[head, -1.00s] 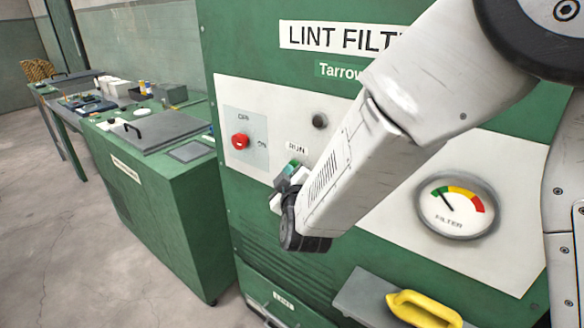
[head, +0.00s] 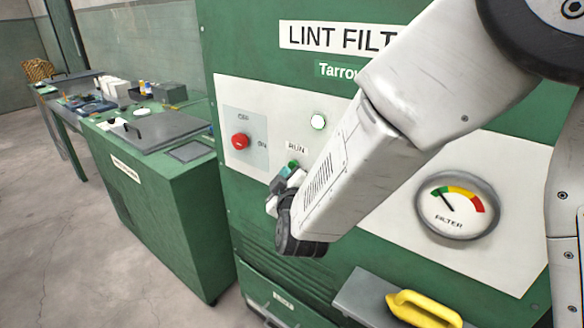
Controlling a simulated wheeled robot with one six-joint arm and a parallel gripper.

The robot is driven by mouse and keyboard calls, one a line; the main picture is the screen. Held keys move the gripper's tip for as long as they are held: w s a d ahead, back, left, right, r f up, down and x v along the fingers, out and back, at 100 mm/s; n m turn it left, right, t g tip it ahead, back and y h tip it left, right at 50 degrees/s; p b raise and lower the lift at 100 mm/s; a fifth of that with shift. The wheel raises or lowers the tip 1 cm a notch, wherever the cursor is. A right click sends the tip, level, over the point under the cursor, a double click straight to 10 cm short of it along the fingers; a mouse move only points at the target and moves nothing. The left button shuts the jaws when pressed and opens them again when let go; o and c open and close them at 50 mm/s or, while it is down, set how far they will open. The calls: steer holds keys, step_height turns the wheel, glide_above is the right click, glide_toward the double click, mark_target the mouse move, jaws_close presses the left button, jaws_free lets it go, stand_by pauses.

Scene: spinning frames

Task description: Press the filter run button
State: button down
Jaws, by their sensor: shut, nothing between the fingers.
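The green lint filter cabinet (head: 300,18) fills the middle of the head view. The green run button (head: 293,164) shows just below the "RUN" label (head: 297,148) on the white panel, partly hidden by my gripper. My gripper (head: 280,183) is shut and empty, with its tips beside and just below the button in the picture. I cannot tell whether it touches the button.
A red knob (head: 240,141) with off/on marks sits left of the button. A filter gauge (head: 456,205) is on the right, its needle in the green. A yellow handle (head: 424,308) lies on a grey shelf below. A green bench (head: 160,210) stands left.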

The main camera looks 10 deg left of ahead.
steer(key=shift+s+a, duration=0.15)
steer(key=shift+s, duration=0.05)
steer(key=s+a, duration=0.1)
steer(key=s, duration=0.1)
steer(key=s+a, duration=0.1)
steer(key=s, duration=0.1)
steer(key=shift+s+a, duration=0.1)
steer(key=shift+a, duration=0.1)
stand_by(0.4)
stand_by(0.4)
steer(key=s+a+f+m+g+y, duration=0.1)
steer(key=s+a+f+g, duration=0.1)
steer(key=s+f+g, duration=0.45)
steer(key=s+d+f+m+g, duration=0.2)
steer(key=s+d+g, duration=0.1)
steer(key=d+g, duration=0.2)
steer(key=s+d+r+m+g+h, duration=0.1)
steer(key=s+d+r+m, duration=0.2)
steer(key=d, duration=0.8)
steer(key=s+d+r+m+g+h, duration=0.1)
steer(key=s+d+r+m+h, duration=0.1)
steer(key=s+d+r, duration=0.5)
steer(key=s+d+r+m+g+h, duration=0.1)
steer(key=s+d+r+m, duration=0.3)
steer(key=d, duration=1.3)
steer(key=s+r+h, duration=0.1)
steer(key=s, duration=0.3)
steer(key=shift+r+m+g, duration=0.25)
steer(key=shift+m+g, duration=0.1)
steer(key=shift+m, duration=0.05)
